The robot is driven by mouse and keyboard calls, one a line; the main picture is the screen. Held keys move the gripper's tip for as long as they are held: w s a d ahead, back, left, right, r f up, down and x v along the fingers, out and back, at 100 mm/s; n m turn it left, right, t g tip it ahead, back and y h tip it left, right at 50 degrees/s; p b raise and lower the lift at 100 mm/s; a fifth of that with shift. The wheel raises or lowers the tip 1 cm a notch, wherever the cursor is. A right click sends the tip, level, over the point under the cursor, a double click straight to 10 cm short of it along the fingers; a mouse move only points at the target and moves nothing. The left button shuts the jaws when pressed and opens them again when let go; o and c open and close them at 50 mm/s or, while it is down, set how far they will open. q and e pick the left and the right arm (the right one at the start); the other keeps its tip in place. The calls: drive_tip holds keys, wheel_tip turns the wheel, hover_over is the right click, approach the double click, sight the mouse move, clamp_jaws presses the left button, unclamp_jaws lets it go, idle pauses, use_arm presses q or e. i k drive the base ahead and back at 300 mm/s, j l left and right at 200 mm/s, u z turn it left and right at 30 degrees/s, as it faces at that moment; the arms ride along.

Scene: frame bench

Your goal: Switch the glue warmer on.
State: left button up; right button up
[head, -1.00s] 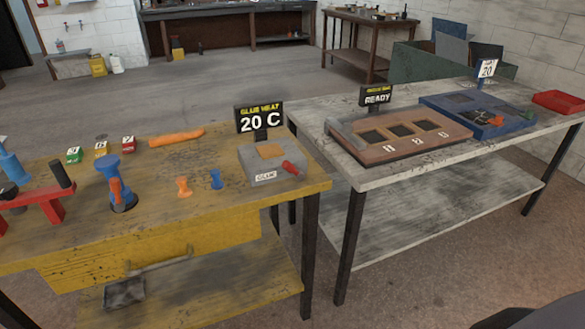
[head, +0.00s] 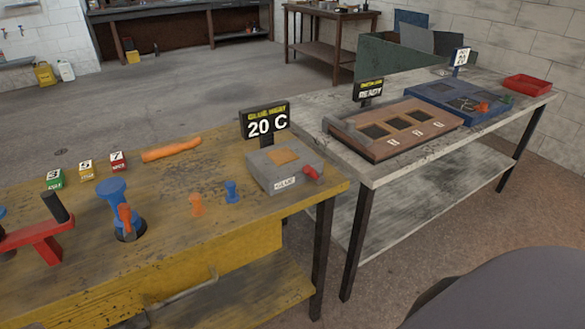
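The glue warmer (head: 268,173) is a grey box at the right end of the yellow bench, with an orange patch on top and a label on its front. A red lever or knob (head: 311,172) sits on its right front side. Its display (head: 265,121) stands behind it and reads 20 C. Neither gripper shows in the head view. A grey rounded shape at the bottom right may be part of my body.
The yellow bench (head: 225,220) also holds small blue and orange pegs, a blue clamp-like tool (head: 112,195), numbered blocks and an orange roll (head: 171,150). A grey table (head: 380,170) on the right bears a brown board (head: 430,122), a blue tray and a red tray (head: 527,85).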

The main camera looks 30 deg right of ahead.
sight(316, 176)
drive_tip(key=i+j+z, duration=0.15)
drive_tip(key=z, duration=0.15)
drive_tip(key=i+j+z, duration=0.1)
drive_tip(key=j+z, duration=0.25)
drive_tip(key=z, duration=1.2)
